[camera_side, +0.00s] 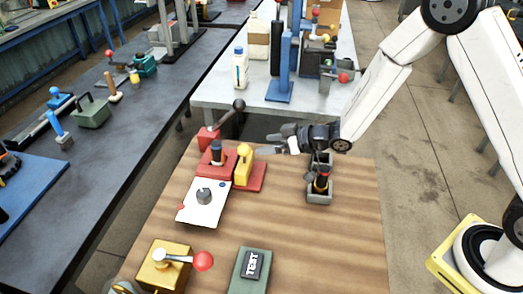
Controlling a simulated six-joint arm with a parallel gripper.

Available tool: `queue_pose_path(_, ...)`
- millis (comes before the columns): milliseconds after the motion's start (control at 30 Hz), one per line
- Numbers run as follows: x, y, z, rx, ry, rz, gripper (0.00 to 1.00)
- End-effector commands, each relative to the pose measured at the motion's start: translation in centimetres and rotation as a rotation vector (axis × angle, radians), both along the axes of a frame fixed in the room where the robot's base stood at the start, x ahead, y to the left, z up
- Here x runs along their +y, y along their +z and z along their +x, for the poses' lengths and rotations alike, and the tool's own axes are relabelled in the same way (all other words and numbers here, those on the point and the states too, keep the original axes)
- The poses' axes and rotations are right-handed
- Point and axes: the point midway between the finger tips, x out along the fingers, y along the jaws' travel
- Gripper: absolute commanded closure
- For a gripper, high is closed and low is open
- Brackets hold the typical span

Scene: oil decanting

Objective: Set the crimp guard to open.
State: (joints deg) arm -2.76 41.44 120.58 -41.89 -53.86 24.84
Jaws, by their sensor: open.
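No label marks the crimp guard, so I cannot tell for sure which device it is. My gripper (273,142) is open and empty, pointing left. In the picture it is just above and right of the yellow piece, apart from it. Its exact height is unclear.
A white plate with a grey knob (204,196), a yellow box with a red-ball lever (170,275) and a green TEST box (251,270) stand nearer. A grey tray (318,197) holds a dark bottle (322,179). The table's right front is clear.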

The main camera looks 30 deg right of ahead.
Motion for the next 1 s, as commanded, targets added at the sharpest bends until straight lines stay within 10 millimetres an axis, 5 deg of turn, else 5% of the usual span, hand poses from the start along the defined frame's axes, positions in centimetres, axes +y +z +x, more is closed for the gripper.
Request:
queue_pose_path(567, 0.5, -1.5, 0.6, -0.001, -0.001, -0.001, 0.11)
queue_pose_path(1000, 3.1, -3.2, 3.9, 0.0, 0.001, -0.001, 0.11)
